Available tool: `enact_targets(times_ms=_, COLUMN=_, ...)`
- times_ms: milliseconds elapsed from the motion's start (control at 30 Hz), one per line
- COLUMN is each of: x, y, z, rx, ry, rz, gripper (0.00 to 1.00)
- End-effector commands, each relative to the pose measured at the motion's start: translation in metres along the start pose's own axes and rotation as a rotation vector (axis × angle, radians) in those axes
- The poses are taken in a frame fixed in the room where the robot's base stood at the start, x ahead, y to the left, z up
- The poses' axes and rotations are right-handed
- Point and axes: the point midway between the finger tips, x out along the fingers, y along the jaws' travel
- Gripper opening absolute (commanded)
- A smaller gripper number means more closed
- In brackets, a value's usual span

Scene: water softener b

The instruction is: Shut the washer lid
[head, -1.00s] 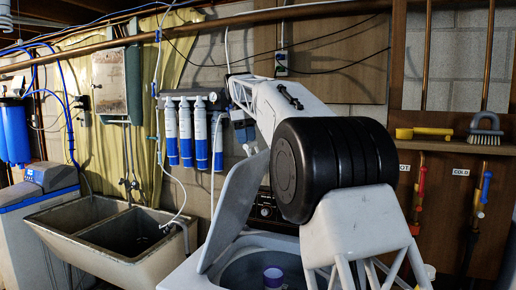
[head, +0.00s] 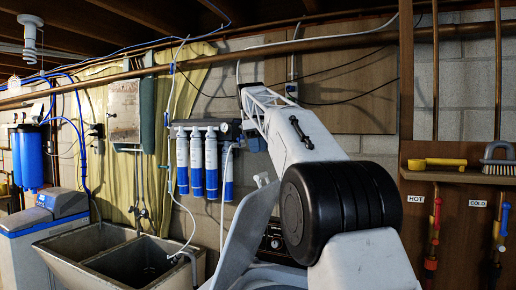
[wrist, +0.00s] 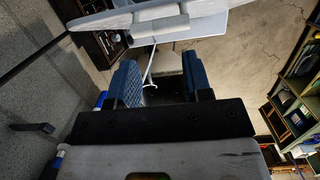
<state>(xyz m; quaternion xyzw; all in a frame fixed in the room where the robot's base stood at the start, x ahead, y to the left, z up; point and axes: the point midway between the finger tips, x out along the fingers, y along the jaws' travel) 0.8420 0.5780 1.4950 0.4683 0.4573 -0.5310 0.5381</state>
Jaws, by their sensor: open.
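The washer lid (head: 245,232) is a pale grey panel in the head view. It stands raised and tilted, left of my arm's black joint. Only a strip of the washer's rim shows at the bottom edge, and its opening is mostly out of frame. My gripper is mostly hidden by my arm in the head view, near the wall beyond and above the lid. In the wrist view my gripper (wrist: 162,82) has its two blue-padded fingers wide apart with nothing held. A white panel crosses the top of the wrist view; I cannot tell whether it is the lid.
Blue-and-white filter cartridges (head: 204,160) hang on the wall close to my arm's far end. A double sink (head: 125,262) stands left of the washer. A wooden shelf (head: 455,176) and hot and cold taps are on the right.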

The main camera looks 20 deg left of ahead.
Motion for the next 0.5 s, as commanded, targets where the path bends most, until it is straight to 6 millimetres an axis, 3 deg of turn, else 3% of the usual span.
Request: enact_targets(times_ms=500, x=0.018, y=0.003, z=0.020, rx=-0.007, ry=0.291, rz=-0.017, gripper=0.43)
